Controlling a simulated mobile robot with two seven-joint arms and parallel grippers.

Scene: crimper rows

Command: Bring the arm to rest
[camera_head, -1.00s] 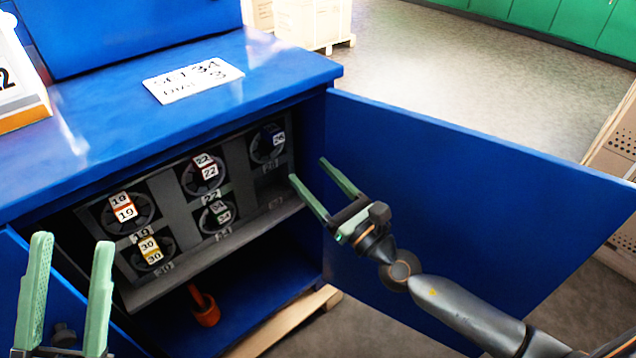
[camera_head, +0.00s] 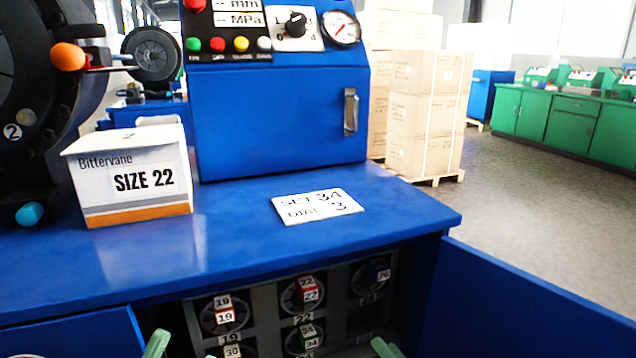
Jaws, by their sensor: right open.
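My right gripper (camera_head: 384,347) shows only as a green fingertip at the bottom edge, in front of the cabinet's die rack. It is open, and nothing is seen in it. The rest of it and its arm are below the picture. My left gripper (camera_head: 157,344) shows as a green fingertip at the bottom left, in front of the cabinet opening.
The die rack (camera_head: 255,292) holds several numbered die sets below the blue bench top (camera_head: 235,245). A blue door (camera_head: 530,315) stands open at the right. A card (camera_head: 318,205) and a SIZE 22 box (camera_head: 130,178) lie on top. Pallet cartons (camera_head: 425,100) stand behind.

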